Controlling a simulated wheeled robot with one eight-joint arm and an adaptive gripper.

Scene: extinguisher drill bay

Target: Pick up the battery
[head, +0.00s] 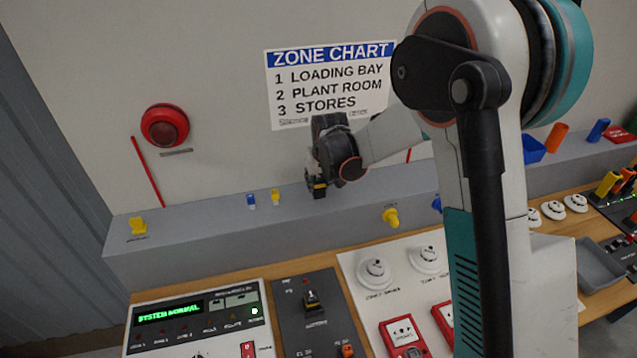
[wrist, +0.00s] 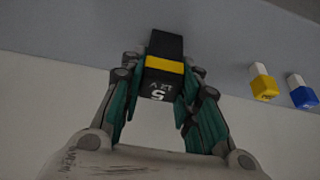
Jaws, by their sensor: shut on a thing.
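The battery is a black block with a yellow band and white lettering (wrist: 162,66). In the wrist view it sits between the teal fingers of my gripper (wrist: 157,92), which are shut on its sides. In the head view my gripper (head: 319,178) points down at the grey ledge, with the battery (head: 319,190) showing small and dark with a yellow stripe below it. I cannot tell whether the battery touches the ledge or hangs just above it.
The grey ledge (head: 180,250) runs along the wall. A blue-and-white piece (head: 251,201) and a yellow piece (head: 276,197) stand left of my gripper. A yellow knob (head: 391,217) is to its right.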

